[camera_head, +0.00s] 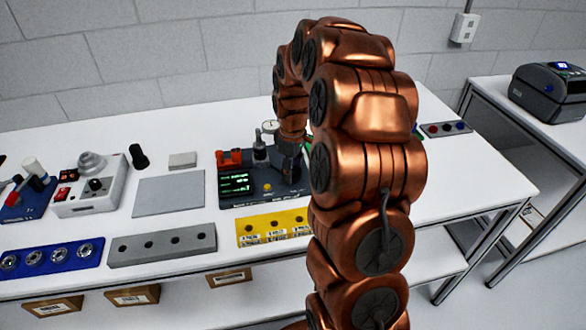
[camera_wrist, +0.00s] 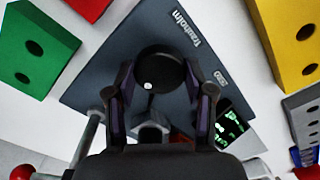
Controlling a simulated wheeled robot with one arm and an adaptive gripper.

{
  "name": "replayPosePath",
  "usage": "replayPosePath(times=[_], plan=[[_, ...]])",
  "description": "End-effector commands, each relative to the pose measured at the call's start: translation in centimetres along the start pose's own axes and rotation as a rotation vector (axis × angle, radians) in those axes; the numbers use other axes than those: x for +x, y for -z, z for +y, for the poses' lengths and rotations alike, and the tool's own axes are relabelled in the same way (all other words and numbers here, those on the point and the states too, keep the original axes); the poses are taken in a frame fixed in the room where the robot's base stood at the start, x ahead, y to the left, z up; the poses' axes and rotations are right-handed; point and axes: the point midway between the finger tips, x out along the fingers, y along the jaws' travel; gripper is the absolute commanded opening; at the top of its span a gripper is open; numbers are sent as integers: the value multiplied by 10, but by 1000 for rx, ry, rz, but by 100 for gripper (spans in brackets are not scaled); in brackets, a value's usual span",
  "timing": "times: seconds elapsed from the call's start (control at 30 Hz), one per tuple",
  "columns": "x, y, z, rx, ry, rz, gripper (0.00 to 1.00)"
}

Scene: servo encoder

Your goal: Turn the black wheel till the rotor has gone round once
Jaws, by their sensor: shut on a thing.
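The dark device (camera_head: 237,199) stands on the white bench in the head view, with green text on its small screen (camera_head: 236,183). In the wrist view, the black wheel (camera_wrist: 160,66) sits on the device's dark top panel (camera_wrist: 118,47) and bears a white dot near its lower left rim. My gripper (camera_wrist: 158,78) is shut on the wheel, with one finger on each side. In the head view, my gripper (camera_head: 291,165) comes down on the device's right part, and my arm hides the wheel. A grey hexagonal part (camera_wrist: 152,133) shows between the fingers; I cannot tell whether it is the rotor.
A yellow block (camera_head: 262,232) with holes lies in front of the device. A grey block (camera_head: 160,247) and a flat grey plate (camera_head: 170,194) lie to its left. In the wrist view, a green block (camera_wrist: 36,48) and a red block (camera_wrist: 90,6) lie near the panel.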

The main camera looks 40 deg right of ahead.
Motion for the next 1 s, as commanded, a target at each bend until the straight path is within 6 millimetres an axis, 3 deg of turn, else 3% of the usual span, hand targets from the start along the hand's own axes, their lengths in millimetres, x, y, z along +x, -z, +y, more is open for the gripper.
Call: replayPosePath(times=[0.1,0.47,1.0], plan=[[0,0,0,0,1,0,18],[3,0,0,68,0,-1,18],[5,0,1,518,-1,2,18]])
